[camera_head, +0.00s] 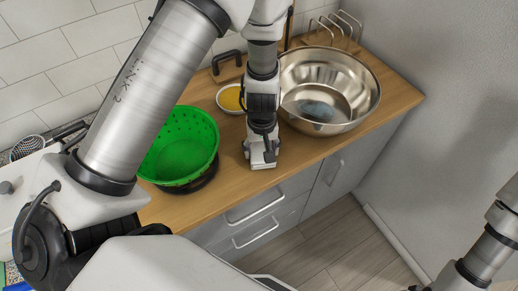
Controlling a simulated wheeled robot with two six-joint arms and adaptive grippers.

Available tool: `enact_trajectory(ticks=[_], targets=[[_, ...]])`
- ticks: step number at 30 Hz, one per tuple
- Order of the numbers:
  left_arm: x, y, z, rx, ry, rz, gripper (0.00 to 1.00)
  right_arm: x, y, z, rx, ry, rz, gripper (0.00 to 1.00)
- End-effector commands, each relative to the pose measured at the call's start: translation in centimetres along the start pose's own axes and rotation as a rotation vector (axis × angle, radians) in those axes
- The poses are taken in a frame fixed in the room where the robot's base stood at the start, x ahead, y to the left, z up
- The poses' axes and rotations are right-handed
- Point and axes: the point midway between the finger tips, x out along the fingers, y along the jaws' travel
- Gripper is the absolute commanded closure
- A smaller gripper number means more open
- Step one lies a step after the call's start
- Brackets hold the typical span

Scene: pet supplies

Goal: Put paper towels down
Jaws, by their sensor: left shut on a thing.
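My left gripper (262,150) points down over the front part of the wooden counter (235,188), between a green colander and a steel bowl. It is shut on a small pale thing at its tips, which I take to be the paper towels (263,159). The gripper hides most of it, and it is low, at or just above the counter; I cannot tell whether it touches. Part of my right arm shows at the lower right, but its gripper is out of view.
A green colander (183,150) stands left of the gripper and a large steel bowl (352,75) to the right, with something bluish inside. A small bowl with yellow contents (231,98) and a wire rack (340,25) are behind. Grey drawers (262,205) face the floor.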

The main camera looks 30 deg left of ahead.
Motion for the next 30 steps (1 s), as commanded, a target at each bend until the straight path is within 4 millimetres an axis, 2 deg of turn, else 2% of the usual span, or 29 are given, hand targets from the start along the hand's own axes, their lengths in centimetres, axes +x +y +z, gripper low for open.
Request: enact_trajectory(ticks=[7, 8, 9, 10, 19, 23, 26, 30], targets=[[0.2, 0.0, 0.0, 0.0, 0.0, 0.001, 0.65, 0.1, 0.0, -0.1, -0.001, 0.002, 0.0, 0.6], [0.1, 0.0, 0.0, 0.0, 0.0, 0.001, 0.25, 0.0, 0.0, -0.1, -0.001, 0.002, 0.0, 0.6], [0.0, 0.0, 0.0, 0.0, 0.0, 0.001, 0.11, 0.0, 0.0, -0.1, -0.001, 0.002, 0.0, 0.6], [0.0, 0.0, 0.0, 0.0, 0.0, 0.001, 0.07, -0.1, 0.0, -0.1, -0.001, 0.002, 0.0, 0.6], [-0.1, 0.0, 0.0, 0.0, 0.0, 0.001, 0.07, -0.1, 0.0, -0.1, -0.001, 0.002, 0.0, 0.6], [-1.0, 0.0, -0.1, 0.0, 0.002, 0.002, 0.07, -0.5, 0.0, -0.1, -0.001, 0.002, 0.0, 0.6], [-2.9, 0.1, -0.1, 0.001, 0.002, 0.003, 0.07, -0.9, 0.0, -0.1, -0.001, 0.002, 0.0, 0.6], [-6.5, 0.1, -0.1, 0.001, 0.005, 0.004, 0.07, -0.9, 0.0, -0.1, -0.001, 0.002, 0.0, 0.6]])
